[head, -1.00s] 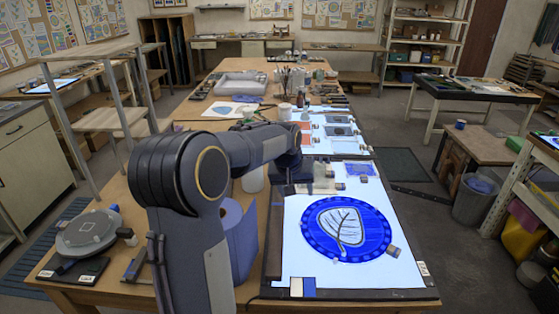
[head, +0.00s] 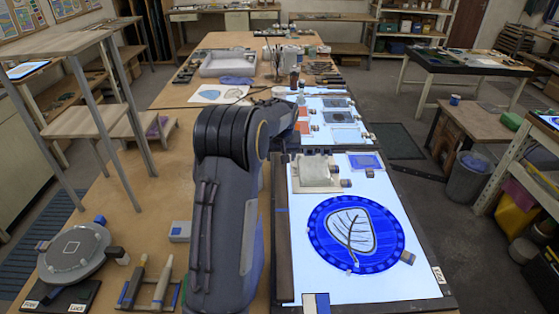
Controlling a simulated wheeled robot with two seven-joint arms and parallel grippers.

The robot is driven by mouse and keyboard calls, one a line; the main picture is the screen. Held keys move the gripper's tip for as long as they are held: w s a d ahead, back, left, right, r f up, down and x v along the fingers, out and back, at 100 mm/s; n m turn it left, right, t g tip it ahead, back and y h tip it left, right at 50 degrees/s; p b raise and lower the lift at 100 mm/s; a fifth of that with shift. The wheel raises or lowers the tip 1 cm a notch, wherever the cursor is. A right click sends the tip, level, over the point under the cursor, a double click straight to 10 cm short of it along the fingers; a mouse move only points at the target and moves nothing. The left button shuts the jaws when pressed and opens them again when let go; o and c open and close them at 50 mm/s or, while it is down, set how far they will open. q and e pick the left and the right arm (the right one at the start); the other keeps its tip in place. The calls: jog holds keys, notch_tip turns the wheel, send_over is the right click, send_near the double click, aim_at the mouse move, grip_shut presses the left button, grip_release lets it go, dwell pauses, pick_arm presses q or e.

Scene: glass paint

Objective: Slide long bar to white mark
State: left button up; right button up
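A long dark bar (head: 284,245) lies along the left edge of the lit panel (head: 310,275), with a small blue mark (head: 282,209) near its middle. I cannot make out a white mark for certain. One of my arms rises from the bottom, left of the bar, and bends right toward the far end of the panel. Its gripper is hidden behind the arm links. My other gripper is not in view. A round blue glass piece with a pale leaf (head: 352,232) lies on the panel.
A pale block (head: 317,171) stands at the panel's far left corner, beside a small blue sample (head: 366,160). A grey turntable (head: 74,249) and upright tools (head: 150,285) stand on the left of the table. More lit samples (head: 340,117) lie beyond.

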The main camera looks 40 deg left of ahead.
aim_at(281, 165)
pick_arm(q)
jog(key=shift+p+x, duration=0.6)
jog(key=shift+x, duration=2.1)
